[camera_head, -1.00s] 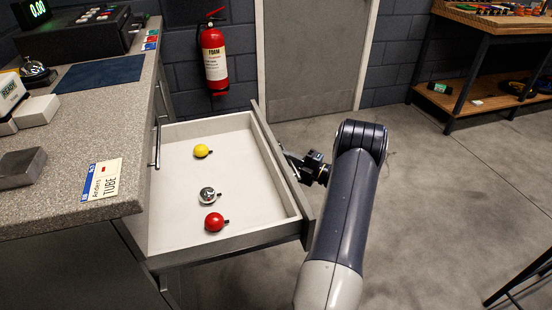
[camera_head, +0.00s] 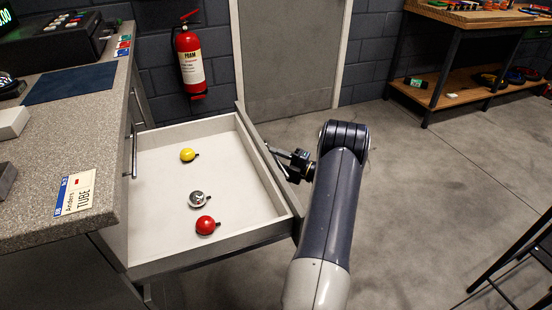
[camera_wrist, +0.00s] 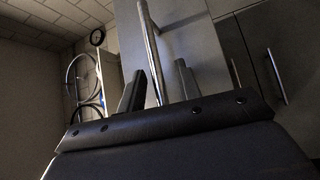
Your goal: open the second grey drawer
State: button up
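A grey drawer (camera_head: 268,233) stands pulled out from the bench on the left in the head view, with a pale empty-looking floor around a yellow ball-like bell, a chrome one and a red one. Its bar handle (camera_wrist: 151,50) runs between my gripper's fingers in the wrist view. My gripper (camera_wrist: 160,82) is open around the bar, with a gap visible on each side. In the head view my gripper (camera_head: 284,158) is at the drawer's outer front, where the front panel partly hides the fingers.
The yellow bell (camera_head: 188,155), chrome bell (camera_head: 197,200) and red bell (camera_head: 205,225) lie loose inside. The speckled counter (camera_head: 40,150) overhangs at left. A fire extinguisher (camera_head: 190,62) hangs behind. Floor is clear at right, with a stool (camera_head: 520,258) at the edge.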

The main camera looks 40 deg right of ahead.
jog(key=p+v, duration=0.1)
jog(key=v, duration=0.9)
jog(key=shift+s+d, duration=0.2)
jog(key=shift+s, duration=0.15)
jog(key=b+x, duration=0.1)
jog(key=x, duration=1)
jog(key=shift+a, duration=0.2)
